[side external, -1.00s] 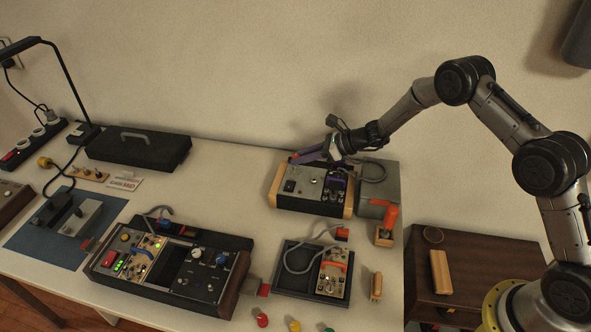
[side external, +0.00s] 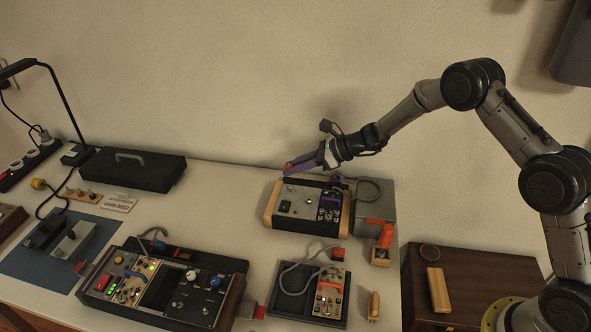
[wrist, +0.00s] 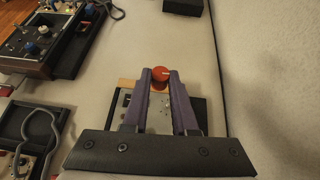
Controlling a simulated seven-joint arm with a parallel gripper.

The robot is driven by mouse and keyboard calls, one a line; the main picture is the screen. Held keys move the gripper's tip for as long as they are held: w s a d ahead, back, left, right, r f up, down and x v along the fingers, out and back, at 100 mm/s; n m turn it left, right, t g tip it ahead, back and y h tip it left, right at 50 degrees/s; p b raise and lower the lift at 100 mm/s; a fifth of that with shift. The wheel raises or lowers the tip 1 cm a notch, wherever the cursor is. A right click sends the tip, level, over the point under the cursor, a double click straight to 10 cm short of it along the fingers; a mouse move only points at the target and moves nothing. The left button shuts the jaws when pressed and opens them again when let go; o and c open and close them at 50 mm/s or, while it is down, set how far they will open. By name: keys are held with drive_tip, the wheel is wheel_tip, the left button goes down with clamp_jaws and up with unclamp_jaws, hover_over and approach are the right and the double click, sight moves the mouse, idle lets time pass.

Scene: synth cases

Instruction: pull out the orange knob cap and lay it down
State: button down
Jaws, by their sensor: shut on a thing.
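The orange knob cap (side external: 287,166) is between the tips of my gripper (side external: 288,169), at the back left of a black box with light wooden ends (side external: 308,204). In the wrist view the round orange-red cap (wrist: 160,73) sits between the two purple fingertips (wrist: 160,77), which are shut on it. In the side view the fingers appear to be above the box's back edge, with the cap apart from its panel. The socket or shaft it fits is not clearly visible.
A grey box (side external: 375,205) stands right of the black box, with an orange-handled tool (side external: 383,232) before it. A larger console (side external: 165,285) and a small tray unit (side external: 308,293) lie in front. A black case (side external: 133,175) is back left. Bare table lies left of the black box.

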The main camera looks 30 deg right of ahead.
drive_tip(key=s+a+n+g+y, duration=0.2)
drive_tip(key=s+a+n+g, duration=0.2)
drive_tip(key=s+a, duration=0.5)
drive_tip(key=s+a+n+g+y, duration=0.1)
drive_tip(key=s+a+n+g, duration=0.3)
drive_tip(key=s, duration=1)
drive_tip(key=f, duration=0.6)
drive_tip(key=shift+w+a, duration=0.15)
drive_tip(key=shift+w, duration=0.25)
drive_tip(key=shift+f, duration=3.5)
drive_tip(key=c, duration=0.6)
unclamp_jaws()
